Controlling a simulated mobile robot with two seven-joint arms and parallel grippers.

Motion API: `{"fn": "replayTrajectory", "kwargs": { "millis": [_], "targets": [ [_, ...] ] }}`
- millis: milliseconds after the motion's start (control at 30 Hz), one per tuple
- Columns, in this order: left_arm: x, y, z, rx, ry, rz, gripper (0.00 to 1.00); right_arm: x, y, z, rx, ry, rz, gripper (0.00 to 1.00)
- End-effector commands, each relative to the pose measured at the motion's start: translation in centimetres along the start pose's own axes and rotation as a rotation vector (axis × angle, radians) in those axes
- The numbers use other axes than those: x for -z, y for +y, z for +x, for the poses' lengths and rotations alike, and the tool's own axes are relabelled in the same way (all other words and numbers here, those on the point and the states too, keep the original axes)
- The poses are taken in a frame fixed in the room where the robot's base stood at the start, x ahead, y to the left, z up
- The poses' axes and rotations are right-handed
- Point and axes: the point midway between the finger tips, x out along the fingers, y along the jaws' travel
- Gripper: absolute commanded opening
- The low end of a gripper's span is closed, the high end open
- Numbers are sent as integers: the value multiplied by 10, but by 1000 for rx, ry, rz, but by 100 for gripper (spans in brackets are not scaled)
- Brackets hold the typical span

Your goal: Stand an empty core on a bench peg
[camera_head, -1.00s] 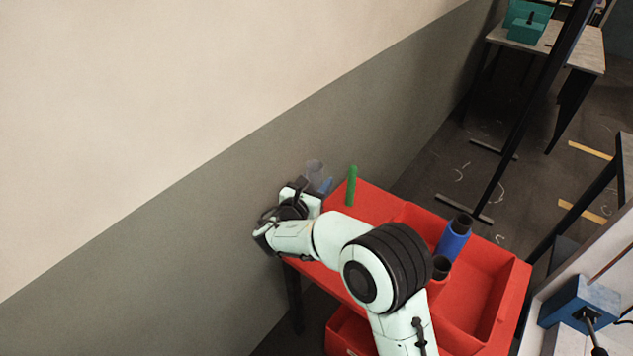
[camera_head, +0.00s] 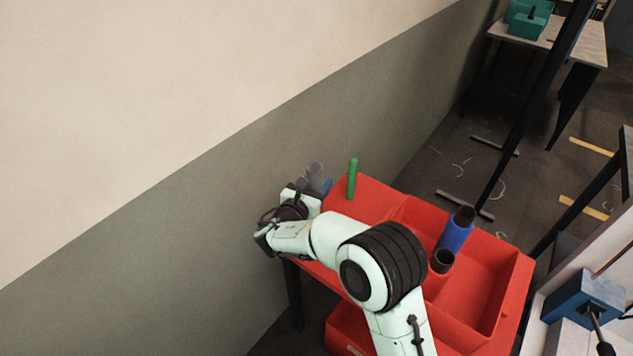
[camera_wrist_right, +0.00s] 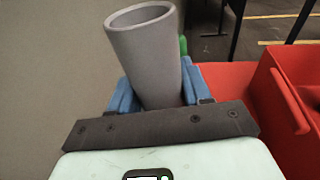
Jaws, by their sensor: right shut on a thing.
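My right gripper (camera_head: 322,187) is at the far left corner of the red bench. Its blue fingers are shut on a grey hollow core (camera_head: 314,172), partly hidden by the wrist. In the right wrist view the core (camera_wrist_right: 145,60) stands up between the blue fingers, slightly tilted, with its open top empty. A green upright peg (camera_head: 352,180) rises from the bench just right of the gripper. In the wrist view a bit of it (camera_wrist_right: 183,46) shows behind the core. The core's lower end is hidden. My left gripper is not in view.
The red bench (camera_head: 375,198) has walled compartments. The wall (camera_head: 200,220) is close on the left. A blue block (camera_head: 585,297) is at lower right. A table (camera_head: 575,45) stands far back.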

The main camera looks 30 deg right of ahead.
Motion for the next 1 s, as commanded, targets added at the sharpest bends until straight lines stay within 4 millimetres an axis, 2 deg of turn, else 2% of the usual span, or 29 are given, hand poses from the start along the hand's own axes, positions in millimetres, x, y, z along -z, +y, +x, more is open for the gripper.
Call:
{"fn": "replayTrajectory", "kwargs": {
  "millis": [333, 1000],
  "targets": [
    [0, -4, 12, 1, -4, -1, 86, 18, 0, 3, 0, 0, 1, 12],
    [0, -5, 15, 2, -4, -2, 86, 23, 0, 3, 0, 0, 1, 12]
  ]
}}
